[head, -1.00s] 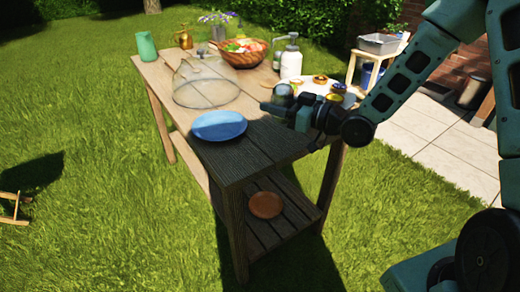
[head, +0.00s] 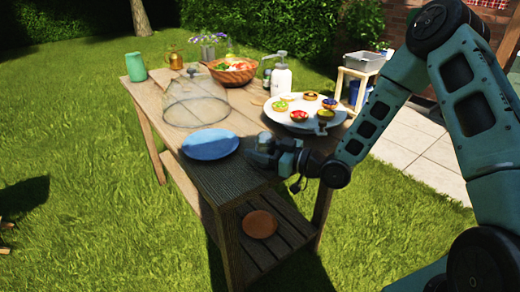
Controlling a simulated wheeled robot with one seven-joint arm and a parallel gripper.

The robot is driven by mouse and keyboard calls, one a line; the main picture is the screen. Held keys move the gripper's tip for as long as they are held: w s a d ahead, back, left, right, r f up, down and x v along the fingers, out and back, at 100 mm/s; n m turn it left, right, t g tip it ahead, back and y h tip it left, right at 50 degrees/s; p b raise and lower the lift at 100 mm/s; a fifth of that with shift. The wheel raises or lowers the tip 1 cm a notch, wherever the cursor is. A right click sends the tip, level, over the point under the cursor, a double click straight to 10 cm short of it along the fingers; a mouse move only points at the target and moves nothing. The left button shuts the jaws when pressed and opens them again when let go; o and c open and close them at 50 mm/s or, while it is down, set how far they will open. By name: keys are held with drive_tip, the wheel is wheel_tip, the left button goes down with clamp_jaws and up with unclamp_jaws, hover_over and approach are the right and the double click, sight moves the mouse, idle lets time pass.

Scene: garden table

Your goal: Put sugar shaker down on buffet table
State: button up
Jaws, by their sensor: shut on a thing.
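The wooden buffet table (head: 228,186) stands in the middle of the head view, its near end bare. My gripper (head: 262,152) is low over the near right part of the tabletop, just right of the blue plate (head: 210,144). It is shut on a small, greyish, glassy thing (head: 265,139), which appears to be the sugar shaker, roughly upright. The fingers hide much of the shaker. I cannot tell whether its base touches the wood.
A white platter (head: 277,113) of small tarts is behind my gripper. A brown dish (head: 260,224) lies on the lower shelf.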

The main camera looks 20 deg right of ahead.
drive_tip(key=shift+f, duration=0.1)
drive_tip(key=o, duration=1.1)
drive_tip(key=shift+c, duration=0.2)
drive_tip(key=shift+r, duration=0.3)
drive_tip(key=v, duration=1.2)
drive_tip(key=shift+b, duration=0.3)
drive_tip(key=shift+d+f, duration=0.1)
